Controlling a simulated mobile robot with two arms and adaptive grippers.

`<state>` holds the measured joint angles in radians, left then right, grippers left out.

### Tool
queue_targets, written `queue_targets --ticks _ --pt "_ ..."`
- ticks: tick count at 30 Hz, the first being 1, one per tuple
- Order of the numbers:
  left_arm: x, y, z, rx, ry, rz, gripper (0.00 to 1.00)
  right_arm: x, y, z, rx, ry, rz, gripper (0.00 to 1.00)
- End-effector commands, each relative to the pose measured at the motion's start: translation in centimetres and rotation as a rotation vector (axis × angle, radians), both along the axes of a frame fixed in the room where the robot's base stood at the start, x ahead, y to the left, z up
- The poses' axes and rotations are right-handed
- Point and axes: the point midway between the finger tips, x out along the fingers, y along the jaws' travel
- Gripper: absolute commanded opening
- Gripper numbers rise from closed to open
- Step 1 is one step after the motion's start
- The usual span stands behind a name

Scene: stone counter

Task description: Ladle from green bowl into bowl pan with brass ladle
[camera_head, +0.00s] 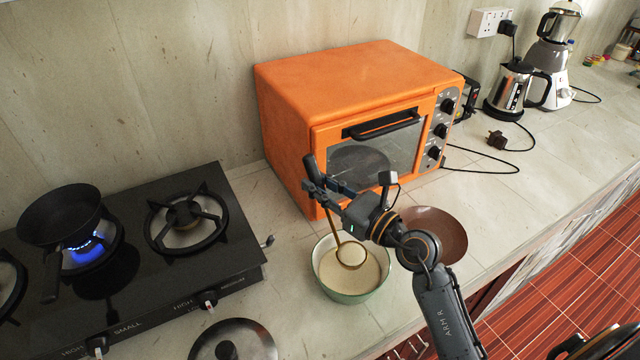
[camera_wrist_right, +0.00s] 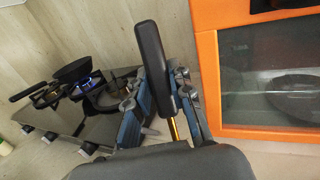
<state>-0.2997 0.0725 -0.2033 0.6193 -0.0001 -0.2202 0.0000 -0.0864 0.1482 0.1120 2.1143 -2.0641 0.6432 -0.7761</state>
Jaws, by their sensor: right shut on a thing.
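The green bowl (camera_head: 340,292) stands on the counter in front of the orange oven and holds a pale cream content. The brass ladle (camera_head: 351,256) has its round cup in the green bowl, at the cream content; whether it is filled is hard to tell. My right gripper (camera_head: 328,186) is shut on the ladle's dark handle, above the bowl. In the right wrist view the black handle (camera_wrist_right: 152,68) stands between the fingers, with a brass stem below. The brown bowl pan (camera_head: 440,230) sits right of the green bowl, partly hidden by my right arm. My left gripper is not in view.
An orange oven (camera_head: 350,85) stands close behind the bowls. A black gas stove (camera_head: 150,275) is at the left, with a dark pan (camera_head: 62,213) over a lit blue flame. A lid (camera_head: 235,342) lies at the front. A kettle (camera_head: 508,90) stands back right.

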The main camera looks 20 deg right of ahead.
Motion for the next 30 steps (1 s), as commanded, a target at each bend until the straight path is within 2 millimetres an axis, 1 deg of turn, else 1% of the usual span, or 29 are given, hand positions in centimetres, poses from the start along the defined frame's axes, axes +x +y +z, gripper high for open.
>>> queue_targets --ticks 1,10,21,27,30 --pt "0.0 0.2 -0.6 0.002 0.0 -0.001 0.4 0.0 0.0 -0.6 0.0 0.0 0.001 0.0" --pt "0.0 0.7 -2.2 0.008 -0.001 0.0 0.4 0.0 0.0 -2.8 -0.001 0.0 0.0 0.0" --pt "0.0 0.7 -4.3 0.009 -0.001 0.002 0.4 0.0 0.0 -5.4 0.0 0.0 0.0 0.0" --pt "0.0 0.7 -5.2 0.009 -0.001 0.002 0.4 0.0 0.0 -6.5 0.0 0.0 0.0 0.0" --pt "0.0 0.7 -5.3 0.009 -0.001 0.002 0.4 0.0 0.0 -6.7 -0.001 0.0 0.0 0.0"
